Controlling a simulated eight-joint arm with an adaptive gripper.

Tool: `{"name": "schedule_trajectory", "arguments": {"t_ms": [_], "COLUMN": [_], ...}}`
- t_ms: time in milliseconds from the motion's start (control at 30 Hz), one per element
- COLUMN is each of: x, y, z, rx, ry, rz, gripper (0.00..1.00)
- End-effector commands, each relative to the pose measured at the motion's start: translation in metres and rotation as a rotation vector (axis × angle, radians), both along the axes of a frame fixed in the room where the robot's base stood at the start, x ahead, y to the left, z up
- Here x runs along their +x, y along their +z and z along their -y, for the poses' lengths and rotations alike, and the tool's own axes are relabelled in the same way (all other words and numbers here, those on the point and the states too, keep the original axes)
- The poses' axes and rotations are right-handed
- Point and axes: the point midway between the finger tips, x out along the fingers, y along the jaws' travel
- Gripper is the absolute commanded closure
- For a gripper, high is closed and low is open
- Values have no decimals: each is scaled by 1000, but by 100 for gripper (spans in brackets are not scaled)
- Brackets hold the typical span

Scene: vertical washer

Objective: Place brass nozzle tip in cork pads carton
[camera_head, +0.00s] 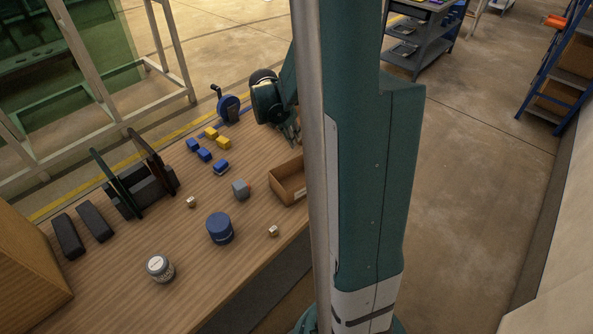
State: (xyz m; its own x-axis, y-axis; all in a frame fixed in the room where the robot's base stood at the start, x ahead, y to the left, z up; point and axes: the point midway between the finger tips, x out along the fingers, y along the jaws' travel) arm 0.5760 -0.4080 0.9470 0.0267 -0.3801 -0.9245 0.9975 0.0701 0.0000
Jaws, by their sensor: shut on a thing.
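My gripper (291,133) is above the far right part of the wooden table, just beyond the open brown cardboard carton (288,187). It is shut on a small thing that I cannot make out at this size. The carton stands at the table's right edge, with a pale label on its near wall. My own column hides its right part. I cannot read the label or see all of the inside. No brass nozzle tip can be told for certain. Two small pale brass-coloured pieces lie on the table, one at the middle (191,202) and one nearer the front (273,231).
A grey cube (241,188) and a blue round container (220,228) stand left of the carton. Several blue and yellow blocks (205,155) and a blue tape dispenser (229,106) lie farther back. A black rack (139,190) and a jar (160,268) are at left and front.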

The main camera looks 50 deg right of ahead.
Motion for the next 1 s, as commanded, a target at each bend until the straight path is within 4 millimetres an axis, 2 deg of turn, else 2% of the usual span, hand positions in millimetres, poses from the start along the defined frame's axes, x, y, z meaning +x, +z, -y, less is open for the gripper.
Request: {"name": "schedule_trajectory", "arguments": {"t_ms": [200, 500, 700, 1000], "x": [-35, -78, -93, -96], "y": [2, 1, 1, 1], "z": [-31, -65, -76, -79], "rx": [-1, -1, -2, -2], "ry": [-24, -55, -66, -71], "rz": [1, 1, 2, 2], "gripper": [97, 97, 97, 97]}}
